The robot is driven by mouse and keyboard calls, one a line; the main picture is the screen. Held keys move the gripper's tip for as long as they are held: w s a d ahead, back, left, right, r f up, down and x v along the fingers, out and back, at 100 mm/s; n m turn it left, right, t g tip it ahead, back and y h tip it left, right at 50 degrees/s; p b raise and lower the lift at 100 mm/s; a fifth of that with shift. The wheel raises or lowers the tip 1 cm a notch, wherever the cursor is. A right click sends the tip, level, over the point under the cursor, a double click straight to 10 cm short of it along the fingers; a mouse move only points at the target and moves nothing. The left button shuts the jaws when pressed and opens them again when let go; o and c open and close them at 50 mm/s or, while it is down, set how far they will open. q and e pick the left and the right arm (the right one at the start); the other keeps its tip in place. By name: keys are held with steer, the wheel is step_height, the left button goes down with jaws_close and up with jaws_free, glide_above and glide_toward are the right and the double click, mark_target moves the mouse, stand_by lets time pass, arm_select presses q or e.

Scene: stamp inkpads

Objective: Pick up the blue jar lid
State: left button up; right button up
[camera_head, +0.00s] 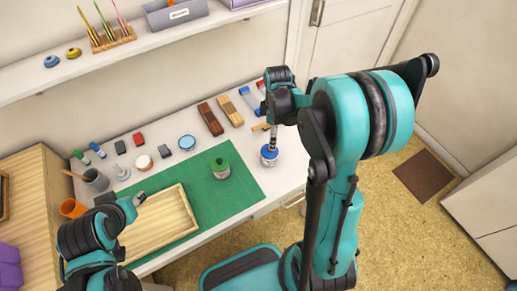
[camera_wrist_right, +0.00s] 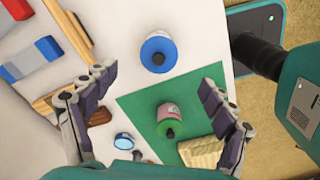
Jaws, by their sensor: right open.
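The blue jar lid (camera_head: 269,150), with a dark knob, sits on a jar on the white table, right of the green mat. In the right wrist view the blue lid (camera_wrist_right: 147,47) shows from above, ahead of the fingertips. My right gripper (camera_wrist_right: 156,92) is open and empty, its two fingers spread apart. In the head view my right gripper (camera_head: 272,133) points down just above the lid and partly hides it. My left gripper (camera_head: 137,199) is over the wooden tray at the lower left; its fingers are too small to read.
A green-lidded jar (camera_head: 220,165) stands on the green mat (camera_head: 205,193), near the blue-lidded jar. A wooden tray (camera_head: 190,213) overlaps the mat. Several blocks and brushes lie toward the back, including a dark red block (camera_head: 210,119). The table's front edge is close to the jar.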

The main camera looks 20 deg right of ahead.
steer(key=shift+w+f+n, duration=0.25)
steer(key=shift+f+n, duration=0.15)
steer(key=shift+f, duration=0.45)
steer(key=f+b, duration=0.1)
steer(key=f, duration=0.1)
steer(key=f+b, duration=0.1)
steer(key=f, duration=0.2)
steer(key=f+b, duration=0.1)
steer(key=f, duration=0.1)
steer(key=shift+a+f, duration=0.3)
steer(key=shift+s+r, duration=0.1)
steer(key=c, duration=0.8)
steer(key=shift+c, duration=0.5)
